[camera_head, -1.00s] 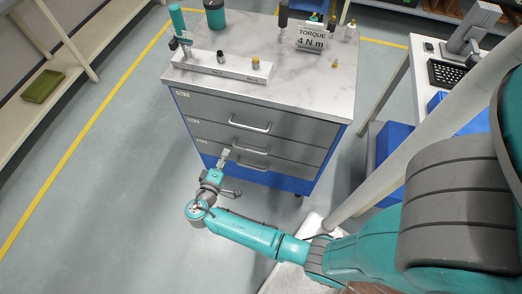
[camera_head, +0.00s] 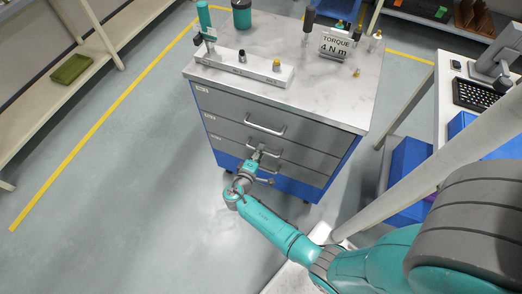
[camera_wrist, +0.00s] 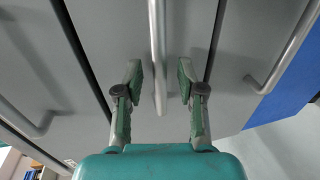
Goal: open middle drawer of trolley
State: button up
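The trolley (camera_head: 230,130) is a grey drawer unit with a blue base and a marbled top. Its drawers look shut. The top drawer's bar handle (camera_head: 265,126) is clear of my gripper. My gripper (camera_head: 257,154) is at the trolley's front by the middle drawer. In the wrist view, my gripper (camera_wrist: 159,82) is open, with one finger on each side of the middle handle (camera_wrist: 157,45). I see a gap between each finger and the bar. The handles of the neighbouring drawers show at left (camera_wrist: 35,122) and right (camera_wrist: 288,48).
A torque sign (camera_head: 338,44) and a white tool rack (camera_head: 245,68) stand on the trolley top. A desk with a keyboard (camera_head: 475,94) and blue boxes (camera_head: 408,165) are at right. Open floor lies left of the trolley.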

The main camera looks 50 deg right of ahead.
jog(key=shift+w+d+f, duration=0.15)
jog(key=shift+w+d, duration=0.05)
jog(key=shift+d, duration=0.35)
grip_shut()
